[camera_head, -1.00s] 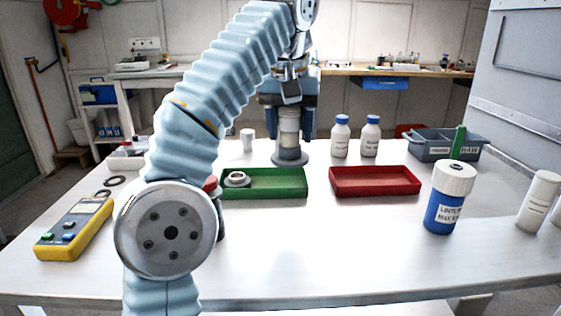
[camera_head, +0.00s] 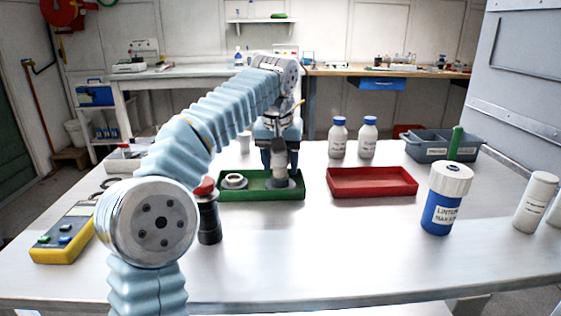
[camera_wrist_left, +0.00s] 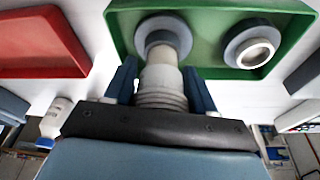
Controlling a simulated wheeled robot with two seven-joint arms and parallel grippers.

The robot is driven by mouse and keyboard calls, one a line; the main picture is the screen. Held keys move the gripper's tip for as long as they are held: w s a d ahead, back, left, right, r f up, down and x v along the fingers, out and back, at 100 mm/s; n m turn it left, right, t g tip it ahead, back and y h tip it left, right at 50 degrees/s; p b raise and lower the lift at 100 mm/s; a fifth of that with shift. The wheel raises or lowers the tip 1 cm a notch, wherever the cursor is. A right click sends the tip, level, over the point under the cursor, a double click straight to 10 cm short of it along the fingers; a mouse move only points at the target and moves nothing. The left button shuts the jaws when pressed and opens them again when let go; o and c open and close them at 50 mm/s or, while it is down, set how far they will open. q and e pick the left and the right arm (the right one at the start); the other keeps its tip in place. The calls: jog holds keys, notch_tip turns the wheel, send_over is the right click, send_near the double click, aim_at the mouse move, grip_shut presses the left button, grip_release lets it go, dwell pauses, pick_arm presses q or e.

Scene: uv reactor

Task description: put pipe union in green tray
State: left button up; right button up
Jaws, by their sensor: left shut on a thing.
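My left gripper (camera_head: 279,155) points down over the right part of the green tray (camera_head: 250,199). It is shut on a pale pipe union (camera_head: 279,171) with a wide grey flange at its lower end. In the left wrist view the held pipe union (camera_wrist_left: 160,74) stands between the fingers, its flange against the green tray (camera_wrist_left: 118,22). In the head view the flange shows inside the tray outline; whether it touches the floor I cannot tell. A second grey and white union piece (camera_head: 234,181) lies in the tray's left part, beside the held one. My right gripper is out of view.
A red tray (camera_head: 372,192) lies to the right, with two white bottles (camera_head: 338,140) behind it. A blue jar (camera_head: 441,213) stands front right. A dark red-topped container (camera_head: 209,218) stands in front of the green tray's left end. The front middle is clear.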

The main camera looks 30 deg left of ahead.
pick_arm(q)
jog(key=o, duration=1.3)
jog(key=shift+f, duration=0.1)
jog(key=v, duration=0.7)
jog(key=shift+w, duration=0.1)
jog(key=shift+s+r, duration=0.2)
jog(key=shift+r, duration=0.15)
